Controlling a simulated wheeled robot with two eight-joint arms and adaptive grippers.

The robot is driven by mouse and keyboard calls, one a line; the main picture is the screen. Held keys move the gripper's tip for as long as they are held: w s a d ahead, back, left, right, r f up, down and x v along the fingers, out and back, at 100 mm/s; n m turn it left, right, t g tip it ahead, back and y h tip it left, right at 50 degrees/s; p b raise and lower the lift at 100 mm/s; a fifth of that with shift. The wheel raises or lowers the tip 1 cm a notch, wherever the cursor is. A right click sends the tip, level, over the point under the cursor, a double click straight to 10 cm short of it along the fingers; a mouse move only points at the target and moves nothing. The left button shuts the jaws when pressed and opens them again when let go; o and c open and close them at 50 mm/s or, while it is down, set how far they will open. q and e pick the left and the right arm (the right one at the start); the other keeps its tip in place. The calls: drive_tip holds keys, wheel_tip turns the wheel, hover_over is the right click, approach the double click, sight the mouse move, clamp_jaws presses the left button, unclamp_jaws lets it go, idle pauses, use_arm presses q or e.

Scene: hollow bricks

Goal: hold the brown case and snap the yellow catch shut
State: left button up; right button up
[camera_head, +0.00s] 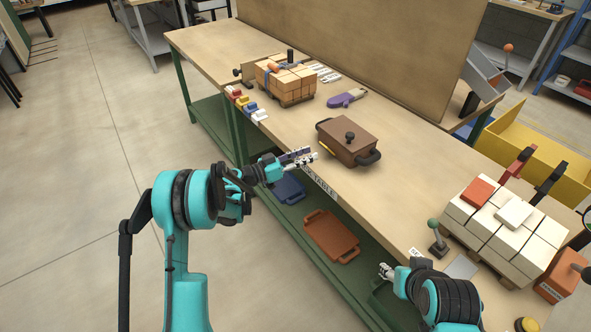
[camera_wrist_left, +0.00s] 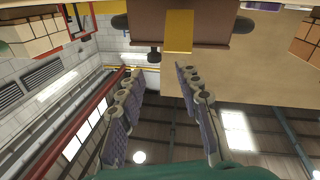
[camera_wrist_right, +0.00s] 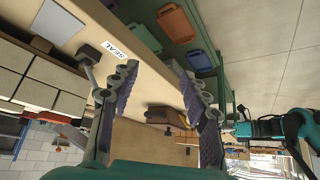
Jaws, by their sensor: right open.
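The brown case (camera_head: 350,135) stands on the workbench, with a black knob on its lid and dark handles at its ends. Its yellow catch (camera_head: 325,147) shows on the side facing me. In the left wrist view the catch (camera_wrist_left: 179,31) hangs over the front of the case (camera_wrist_left: 225,22). My left gripper (camera_head: 303,157) is open and empty at the bench edge, a short way left of the case. My right gripper (camera_head: 386,270) is open and empty beside the bench's front edge, well away from the case. The case (camera_wrist_right: 168,117) appears small between its fingers.
White bricks (camera_head: 490,245) are stacked at the right, with a green-knobbed lever (camera_head: 434,230) beside them. Tan bricks (camera_head: 285,84) and a purple-handled tool (camera_head: 345,98) lie farther back. Trays (camera_head: 331,236) sit on the lower shelf. The bench around the case is clear.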

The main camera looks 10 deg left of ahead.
drive_tip(key=shift+f+b, duration=0.3)
drive_tip(key=shift+f, duration=0.15)
drive_tip(key=c, duration=0.3)
drive_tip(key=w+a+r+m+y, duration=0.1)
drive_tip(key=w+r+m, duration=0.1)
drive_tip(key=w+r, duration=0.55)
drive_tip(key=m+g+y, duration=0.2)
drive_tip(key=m+y, duration=0.2)
drive_tip(key=m, duration=0.3)
approach(372, 160)
drive_tip(key=x, duration=1)
drive_tip(key=shift+w, duration=0.1)
use_arm(q)
drive_tip(key=a+f+m+t+h, duration=0.1)
drive_tip(key=a+f+t+h, duration=0.1)
drive_tip(key=f, duration=0.4)
drive_tip(key=shift+w+a, duration=0.35)
drive_tip(key=shift+a, duration=0.35)
